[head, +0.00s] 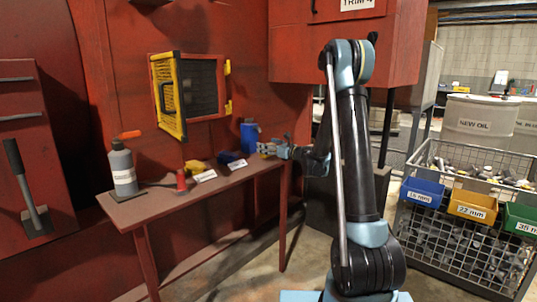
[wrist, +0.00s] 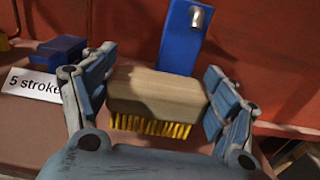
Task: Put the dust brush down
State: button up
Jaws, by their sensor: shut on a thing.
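The dust brush (wrist: 158,90) has a pale wooden block and yellow bristles, which face the near side in the wrist view. My gripper (wrist: 160,92) is shut on the block, with one finger at each end. In the head view my gripper (head: 270,148) is at the right end of the narrow red-brown bench (head: 215,190), and the brush is too small there to make out clearly. I cannot tell whether the brush touches the bench top.
A blue box (head: 228,157) and a "5 stroke" card (wrist: 32,85) lie to the left. Further left are a yellow item (head: 196,167), a red item (head: 181,180) and a grey bottle (head: 122,168).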

jog(key=shift+f, duration=1.3)
jog(key=o, duration=1.2)
jog(key=shift+f, duration=0.1)
